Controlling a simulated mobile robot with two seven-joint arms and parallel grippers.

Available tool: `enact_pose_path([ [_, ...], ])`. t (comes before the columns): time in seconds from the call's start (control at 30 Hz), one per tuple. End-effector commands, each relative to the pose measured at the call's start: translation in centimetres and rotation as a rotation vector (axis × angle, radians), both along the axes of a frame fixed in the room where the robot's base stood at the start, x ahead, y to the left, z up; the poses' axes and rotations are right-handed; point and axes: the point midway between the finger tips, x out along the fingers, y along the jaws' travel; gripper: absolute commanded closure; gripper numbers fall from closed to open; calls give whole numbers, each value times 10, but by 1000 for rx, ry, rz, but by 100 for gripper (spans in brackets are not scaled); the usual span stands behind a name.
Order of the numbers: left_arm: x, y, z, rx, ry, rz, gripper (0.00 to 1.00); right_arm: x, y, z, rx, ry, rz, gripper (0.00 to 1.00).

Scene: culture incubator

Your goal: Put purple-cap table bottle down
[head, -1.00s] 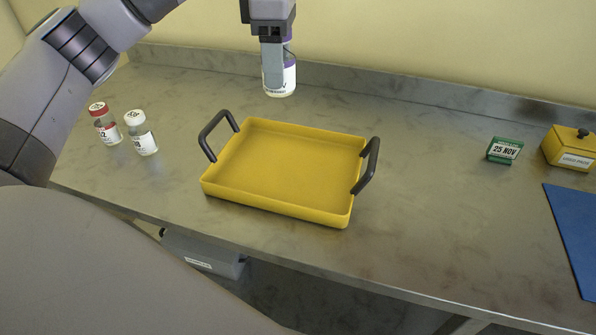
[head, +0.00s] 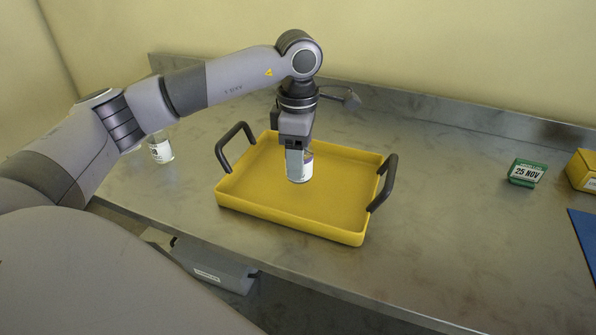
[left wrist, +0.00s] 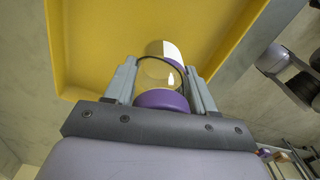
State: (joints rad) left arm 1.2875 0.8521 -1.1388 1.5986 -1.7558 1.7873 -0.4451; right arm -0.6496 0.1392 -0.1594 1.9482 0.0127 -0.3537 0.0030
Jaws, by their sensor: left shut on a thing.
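The purple-cap bottle (head: 301,170) is upright, with a clear body and a white label. My left gripper (head: 297,156) is shut on it from above, and the fingers hide part of it in the head view. The bottle is over the inside of the yellow tray (head: 262,205); I cannot tell whether its base touches the tray floor. In the left wrist view the purple cap (left wrist: 162,101) shows between the two fingers (left wrist: 162,85), with the yellow tray floor (left wrist: 110,40) beyond. My right gripper is not in view.
The tray has dark handles at left (head: 233,140) and right (head: 384,182). Another labelled bottle (head: 161,150) stands at left, partly behind my arm. A green date block (head: 526,172), a yellow box (head: 583,171) and a blue mat (head: 584,232) are at right. The steel bench (head: 440,200) is clear between.

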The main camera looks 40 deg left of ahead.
Motion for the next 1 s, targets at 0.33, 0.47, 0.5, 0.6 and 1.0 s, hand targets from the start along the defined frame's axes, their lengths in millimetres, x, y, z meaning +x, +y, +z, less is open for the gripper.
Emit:
enact_pose_path([
  [0.33, -1, 0, -42, 0, 2, 0, 83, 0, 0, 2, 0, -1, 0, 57],
  [0.47, 0, 0, -41, 0, 1, 0, 83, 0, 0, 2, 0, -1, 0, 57],
  [0.5, 0, 0, -41, 0, 1, 0, 83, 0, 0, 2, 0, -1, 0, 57],
  [0.6, -1, 0, -43, 0, 1, 0, 83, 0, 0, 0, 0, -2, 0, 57],
  [1.0, -1, 0, -44, 0, 2, 0, 19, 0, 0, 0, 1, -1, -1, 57],
])
